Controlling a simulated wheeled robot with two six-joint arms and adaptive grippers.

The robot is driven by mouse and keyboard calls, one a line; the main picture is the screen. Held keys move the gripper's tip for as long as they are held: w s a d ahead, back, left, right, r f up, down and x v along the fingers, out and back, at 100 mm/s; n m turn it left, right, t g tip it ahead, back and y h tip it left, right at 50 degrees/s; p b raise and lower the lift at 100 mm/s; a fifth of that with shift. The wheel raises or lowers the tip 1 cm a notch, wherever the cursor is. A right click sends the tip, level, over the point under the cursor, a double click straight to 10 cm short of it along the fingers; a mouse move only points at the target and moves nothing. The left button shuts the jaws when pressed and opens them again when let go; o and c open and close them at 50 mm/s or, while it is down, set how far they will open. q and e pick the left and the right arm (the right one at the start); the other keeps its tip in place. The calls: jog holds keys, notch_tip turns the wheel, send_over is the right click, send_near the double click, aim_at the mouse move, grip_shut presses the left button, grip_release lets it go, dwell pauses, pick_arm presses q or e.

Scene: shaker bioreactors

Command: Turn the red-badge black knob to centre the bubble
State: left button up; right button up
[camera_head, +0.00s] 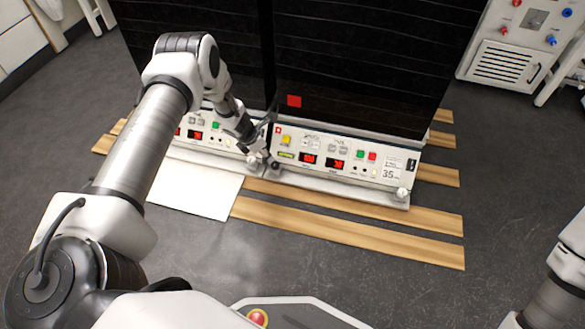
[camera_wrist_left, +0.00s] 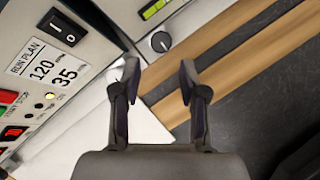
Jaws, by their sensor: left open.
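The black knob (camera_wrist_left: 160,42) with a white pointer line sits at the lower left end of the right unit's panel; it is small in the head view (camera_head: 275,165). A yellow-green level window (camera_head: 287,155) is just above it and partly shows in the wrist view (camera_wrist_left: 153,9); its bubble cannot be made out. My right gripper is out of view.
A white knob (camera_wrist_left: 131,68) of the left unit is by the left fingertip. The left panel has a "RUN PLAN 120 35" label (camera_wrist_left: 46,68) and rocker switch (camera_wrist_left: 62,28). Wooden slats (camera_head: 350,237) and a white sheet (camera_head: 195,192) lie in front; dark floor is clear.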

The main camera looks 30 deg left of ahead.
aim_at(274, 164)
pick_arm(q)
jog(key=b+x, duration=0.4)
jog(key=x, duration=0.4)
jog(key=shift+s+f, duration=0.2)
jog(key=shift+r, duration=0.1)
grip_shut()
